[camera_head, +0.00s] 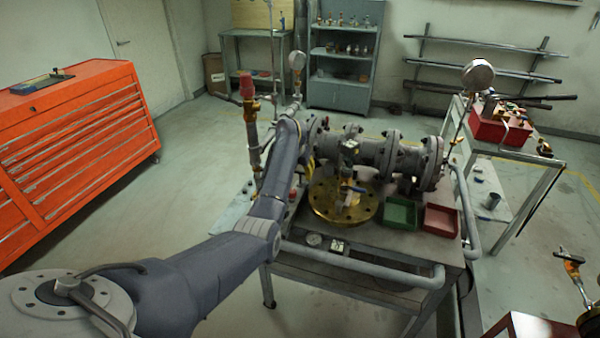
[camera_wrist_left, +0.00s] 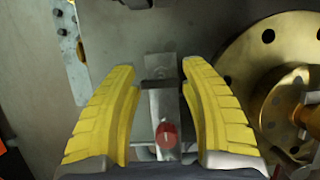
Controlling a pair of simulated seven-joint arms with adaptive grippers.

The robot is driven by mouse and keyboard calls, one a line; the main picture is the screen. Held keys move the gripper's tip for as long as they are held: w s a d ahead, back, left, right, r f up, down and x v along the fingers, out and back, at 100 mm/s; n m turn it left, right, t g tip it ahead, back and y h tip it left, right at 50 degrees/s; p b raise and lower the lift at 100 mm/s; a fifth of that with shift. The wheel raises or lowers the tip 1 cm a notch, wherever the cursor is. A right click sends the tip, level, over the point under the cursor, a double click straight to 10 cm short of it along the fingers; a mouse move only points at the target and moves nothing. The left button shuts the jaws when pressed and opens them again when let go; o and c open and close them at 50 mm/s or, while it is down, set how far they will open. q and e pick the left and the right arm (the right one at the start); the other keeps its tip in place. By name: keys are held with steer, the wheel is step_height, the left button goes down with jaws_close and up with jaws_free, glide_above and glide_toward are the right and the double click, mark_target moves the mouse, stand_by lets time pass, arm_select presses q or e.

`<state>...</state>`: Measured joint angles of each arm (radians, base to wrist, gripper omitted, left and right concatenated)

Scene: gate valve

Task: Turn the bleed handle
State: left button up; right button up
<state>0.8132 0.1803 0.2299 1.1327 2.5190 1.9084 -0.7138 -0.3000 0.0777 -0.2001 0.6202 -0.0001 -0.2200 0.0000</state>
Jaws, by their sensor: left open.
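A grey metal bar with a round red knob (camera_wrist_left: 167,135) stands between the two yellow fingers of my left gripper (camera_wrist_left: 160,95) in the left wrist view. This looks like the bleed handle, though I cannot be sure. The fingers are spread on either side of it, with gaps visible. In the head view my left arm reaches over the bench, and its forearm hides most of the gripper (camera_head: 312,166). A small red knob (camera_head: 293,194) shows below, just right of the arm.
A round brass flange (camera_head: 326,211) lies right of the gripper, in front of the grey flanged valve pipe (camera_head: 372,152). Green (camera_head: 399,213) and red (camera_head: 440,221) trays sit to its right. A vertical gauge pipe with a red cap (camera_head: 247,86) rises left of my arm.

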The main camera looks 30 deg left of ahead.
arm_select(q)
steer(key=c, duration=0.8)
steer(key=shift+r, duration=0.1)
jaws_close()
steer(key=shift+w+a+r, duration=0.1)
steer(key=shift+r, duration=0.05)
